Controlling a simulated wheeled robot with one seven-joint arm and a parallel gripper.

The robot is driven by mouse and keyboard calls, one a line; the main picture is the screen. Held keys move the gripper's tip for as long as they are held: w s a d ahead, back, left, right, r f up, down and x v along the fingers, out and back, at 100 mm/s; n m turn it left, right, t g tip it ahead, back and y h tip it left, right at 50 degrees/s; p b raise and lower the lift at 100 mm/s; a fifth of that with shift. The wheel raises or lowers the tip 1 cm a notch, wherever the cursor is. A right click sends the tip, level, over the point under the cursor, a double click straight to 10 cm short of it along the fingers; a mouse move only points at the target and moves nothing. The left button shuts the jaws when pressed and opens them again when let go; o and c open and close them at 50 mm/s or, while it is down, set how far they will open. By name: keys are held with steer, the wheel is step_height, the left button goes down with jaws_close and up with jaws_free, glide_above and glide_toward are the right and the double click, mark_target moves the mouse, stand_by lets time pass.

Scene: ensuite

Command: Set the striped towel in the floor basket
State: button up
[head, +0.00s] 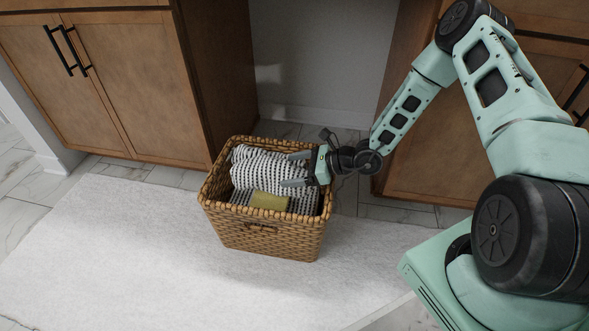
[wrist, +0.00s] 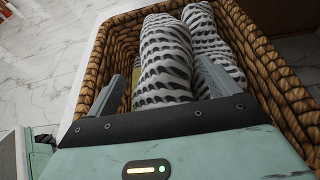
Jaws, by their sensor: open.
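The striped towel (head: 268,169), white with black dashes, lies rolled or folded inside the wicker floor basket (head: 270,241). In the wrist view the towel (wrist: 166,62) shows as rolled shapes within the basket's woven rim (wrist: 97,66). My gripper (head: 290,169) is at the basket's right side, its fingers reaching over the rim beside the towel. In the wrist view the fingers (wrist: 160,85) are spread apart, with part of the towel between or just beyond them. Whether they touch it I cannot tell.
A yellow-green item (head: 269,201) lies in the front of the basket. The basket stands on a white rug (head: 120,240). Wooden cabinets (head: 110,90) stand behind on the left and on the right (head: 420,160), with an open recess between them. The rug to the left is clear.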

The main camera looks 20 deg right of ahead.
steer(key=p+v, duration=0.1)
steer(key=v, duration=0.3)
steer(key=p+v, duration=0.2)
steer(key=v, duration=0.2)
steer(key=p+v, duration=0.2)
steer(key=v, duration=0.2)
steer(key=shift+a+r, duration=0.2)
steer(key=shift+r, duration=0.2)
steer(key=shift+a+r, duration=0.1)
steer(key=shift+r, duration=0.15)
steer(key=s+a+r+n+g, duration=0.4)
steer(key=a+r+n+g, duration=0.15)
steer(key=a+n, duration=0.2)
steer(key=s+a+r+n+g, duration=0.4)
steer(key=a+r+n, duration=0.3)
steer(key=a, duration=0.1)
steer(key=s+a+r+n+t+h, duration=0.1)
steer(key=s+a+r+n+h, duration=0.1)
steer(key=s+r+n+h, duration=0.3)
steer(key=s+a+r+n+t+h, duration=0.1)
steer(key=s+r+n+h, duration=0.4)
steer(key=s+n, duration=0.7)
steer(key=shift+a+r+n, duration=0.65)
steer(key=shift+a+r, duration=0.1)
steer(key=shift+a, duration=0.15)
